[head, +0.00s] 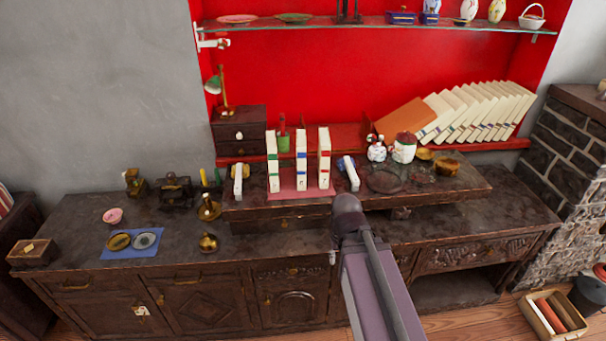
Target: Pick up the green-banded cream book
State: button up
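The green-banded cream book (273,173) stands upright at the left of three cream books on a pink mat (290,194), on the raised shelf of the dark wooden cabinet. A blue-banded cream book (301,172) stands in the middle and a red-banded one (324,170) at the right, with small gaps between them. My arm reaches up from the lower middle, and its visible end is in front of the cabinet, right of and below the books. My gripper does not show.
White objects (238,182) (351,174) flank the books. Behind stand a small drawer box (239,135) and a green-and-red item (283,138). Jars (404,148) and a dark plate (385,182) are to the right. A brass pot (208,209) is at the left. Leaning cream books (470,112) fill the back right.

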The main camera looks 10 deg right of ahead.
aim_at(271, 146)
jog(key=k, duration=1.35)
jog(key=u, duration=0.55)
jog(key=i, duration=2)
jog(key=z, duration=0.5)
